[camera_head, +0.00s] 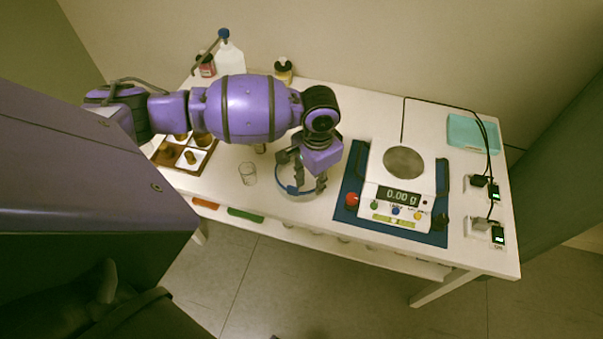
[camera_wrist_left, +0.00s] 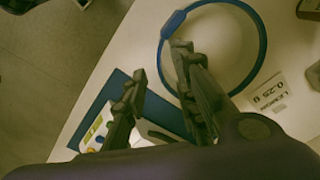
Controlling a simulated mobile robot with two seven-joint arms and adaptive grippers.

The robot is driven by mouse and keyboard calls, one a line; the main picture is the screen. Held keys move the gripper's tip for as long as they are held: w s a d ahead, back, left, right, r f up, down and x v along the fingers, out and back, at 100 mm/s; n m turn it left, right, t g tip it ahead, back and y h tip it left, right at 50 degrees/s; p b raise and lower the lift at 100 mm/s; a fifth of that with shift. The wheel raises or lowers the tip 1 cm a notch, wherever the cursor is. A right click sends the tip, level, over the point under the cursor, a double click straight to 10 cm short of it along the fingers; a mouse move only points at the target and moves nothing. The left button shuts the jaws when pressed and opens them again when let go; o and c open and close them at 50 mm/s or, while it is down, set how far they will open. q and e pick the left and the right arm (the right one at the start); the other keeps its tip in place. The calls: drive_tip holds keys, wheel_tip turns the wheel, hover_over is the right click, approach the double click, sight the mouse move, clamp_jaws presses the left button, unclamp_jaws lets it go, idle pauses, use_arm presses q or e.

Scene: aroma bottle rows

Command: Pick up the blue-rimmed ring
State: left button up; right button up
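The blue-rimmed ring (camera_head: 283,188) lies on the white table left of the scale, partly hidden by my left gripper (camera_head: 308,188). In the left wrist view the ring (camera_wrist_left: 265,50) is a large blue loop with a thicker tab at its upper left. My left gripper (camera_wrist_left: 160,62) is open there, its fingers apart on either side of the ring's left rim, one finger over the inside and one outside. I cannot tell whether they touch it. My right gripper is not in view.
A scale (camera_head: 400,180) reading 0.00 g stands on a blue mat (camera_head: 349,181) to the right. A small glass (camera_head: 248,174) stands left of the ring. A printed label (camera_wrist_left: 268,92) lies beside the ring.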

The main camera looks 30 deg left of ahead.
sight(314, 199)
use_arm(q)
drive_tip(key=f, duration=0.5)
drive_tip(key=shift+w, duration=0.2)
drive_tip(key=shift+f, duration=0.5)
drive_tip(key=c, duration=0.5)
clamp_jaws()
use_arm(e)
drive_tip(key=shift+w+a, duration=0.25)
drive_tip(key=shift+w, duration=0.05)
